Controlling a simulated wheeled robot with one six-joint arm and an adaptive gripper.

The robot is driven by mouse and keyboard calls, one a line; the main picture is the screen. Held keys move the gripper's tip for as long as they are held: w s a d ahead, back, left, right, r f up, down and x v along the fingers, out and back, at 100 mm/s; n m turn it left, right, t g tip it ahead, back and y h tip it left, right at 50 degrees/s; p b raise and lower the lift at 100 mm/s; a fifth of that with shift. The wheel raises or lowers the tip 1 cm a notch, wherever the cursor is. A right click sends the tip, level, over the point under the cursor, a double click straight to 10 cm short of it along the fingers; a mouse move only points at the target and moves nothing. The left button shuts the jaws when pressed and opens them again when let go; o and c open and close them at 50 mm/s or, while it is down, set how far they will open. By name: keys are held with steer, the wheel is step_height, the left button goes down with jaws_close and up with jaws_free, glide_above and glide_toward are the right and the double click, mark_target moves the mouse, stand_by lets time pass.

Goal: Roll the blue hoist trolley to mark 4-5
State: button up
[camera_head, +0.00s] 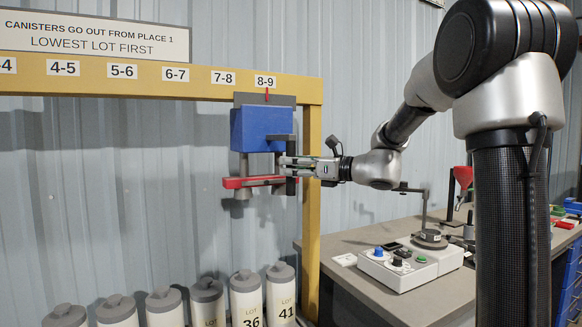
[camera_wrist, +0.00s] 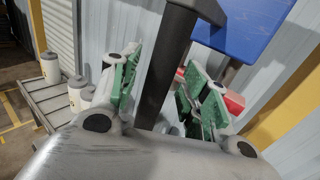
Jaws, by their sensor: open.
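The blue hoist trolley (camera_head: 262,128) hangs from the yellow beam (camera_head: 150,84) at its right end, with its red pointer under the 8-9 label (camera_head: 265,81). A red crossbar (camera_head: 240,183) hangs below its blue body. A dark upright handle (camera_head: 291,150) is at the trolley's right side. My gripper (camera_head: 287,167) is at this handle. In the wrist view the handle (camera_wrist: 165,70) stands between the open green-padded fingers, with gaps visible on both sides. The blue body (camera_wrist: 245,28) is above right there. The 4-5 label (camera_head: 63,68) is far left on the beam.
Several white canisters with grey caps (camera_head: 246,298) stand in a row below the beam. The yellow post (camera_head: 312,200) is just right of the trolley. A workbench (camera_head: 365,300) with a control box (camera_head: 410,265) stands at right. The space left of the trolley under the beam looks clear.

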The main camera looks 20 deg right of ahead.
steer(key=shift+w+a, duration=0.35)
jaws_close()
steer(key=shift+a, duration=0.1)
